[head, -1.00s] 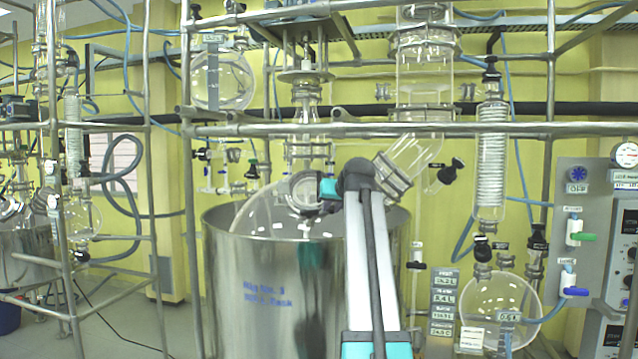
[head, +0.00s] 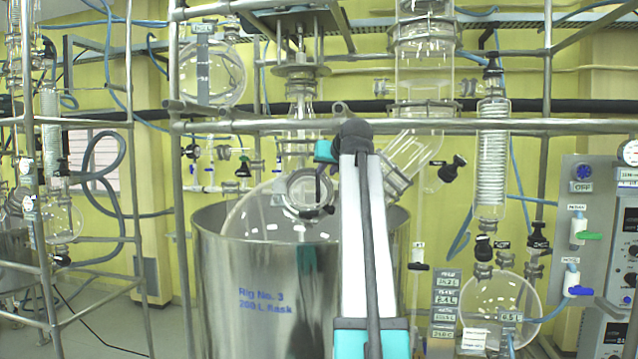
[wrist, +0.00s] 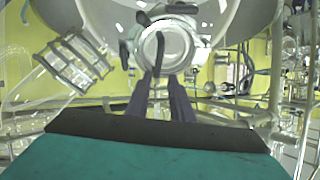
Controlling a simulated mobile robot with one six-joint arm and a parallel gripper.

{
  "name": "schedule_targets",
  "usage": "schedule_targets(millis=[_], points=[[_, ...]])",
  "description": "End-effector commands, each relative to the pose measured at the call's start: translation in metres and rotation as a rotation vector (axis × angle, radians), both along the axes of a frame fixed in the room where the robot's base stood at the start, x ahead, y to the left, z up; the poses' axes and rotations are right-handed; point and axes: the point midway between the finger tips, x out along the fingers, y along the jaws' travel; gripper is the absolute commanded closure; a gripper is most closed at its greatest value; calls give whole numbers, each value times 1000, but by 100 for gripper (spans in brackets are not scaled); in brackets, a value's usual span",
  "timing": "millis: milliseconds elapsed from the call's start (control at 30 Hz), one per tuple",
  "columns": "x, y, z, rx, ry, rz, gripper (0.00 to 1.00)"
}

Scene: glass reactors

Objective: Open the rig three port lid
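The rig three flask (head: 262,215) is a large round glass vessel sitting in a steel pot marked "Rig No. 3 200 L flask". Its round port lid (head: 309,187) faces forward at the flask's front, with a metal rim. In the wrist view the lid (wrist: 176,45) appears as a ringed disc just beyond my fingertips, with a dark bar across it. My gripper (wrist: 161,82) points at the lid's lower part; its two dark fingers stand apart with a narrow gap. I cannot tell whether they touch the bar. In the head view my arm hides most of the gripper.
The steel pot (head: 265,310) stands below the flask. A steel frame rail (head: 480,126) crosses above the port. An angled glass tube (head: 410,155) is right of my arm. A coil condenser (head: 492,150), a small round flask (head: 510,300) and a control panel (head: 585,205) stand further right.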

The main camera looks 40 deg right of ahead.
Motion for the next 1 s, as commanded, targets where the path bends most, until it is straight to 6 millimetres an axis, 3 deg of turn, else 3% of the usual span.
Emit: schedule_targets(millis=[367, 1000], points=[[20, -17, -9, 1, 1, -4, 79], [89, -60, -42, 1, 1, -5, 79]])
